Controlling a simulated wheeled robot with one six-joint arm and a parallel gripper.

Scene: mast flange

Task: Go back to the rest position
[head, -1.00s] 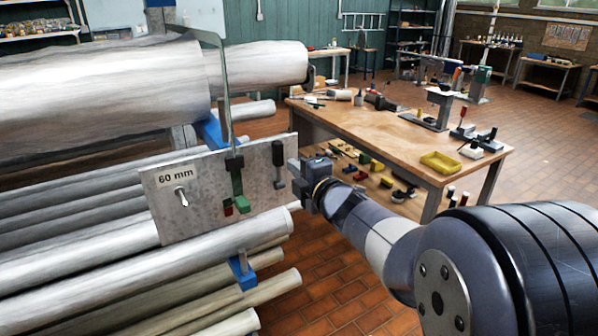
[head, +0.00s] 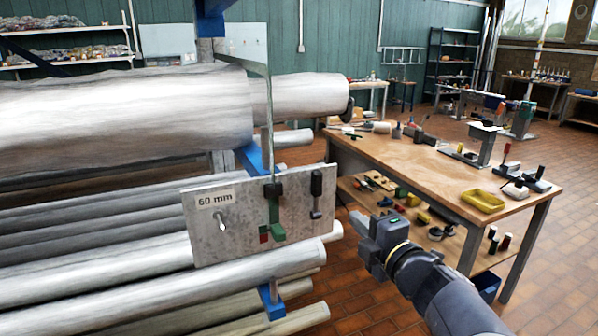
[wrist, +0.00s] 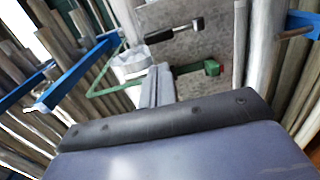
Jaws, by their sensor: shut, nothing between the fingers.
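My gripper (head: 360,222) is in the lower middle right of the head view, to the right of the grey plate (head: 235,240) and apart from it. Its two fingers are together and empty; they also show side by side in the wrist view (wrist: 157,87). The plate carries a "60 mm" label (head: 214,199), a small metal lever (head: 222,220), a green bracket with a red part (head: 274,222) and a black handle (head: 317,190). In the wrist view the plate (wrist: 200,50) and black handle (wrist: 175,30) lie beyond the fingertips.
A rack of metal pipes (head: 120,115) with blue supports (head: 272,298) fills the left. A wooden workbench (head: 400,155) with a yellow tray (head: 478,201) and tools stands behind my gripper, with items on its lower shelf. Brick floor shows open at right.

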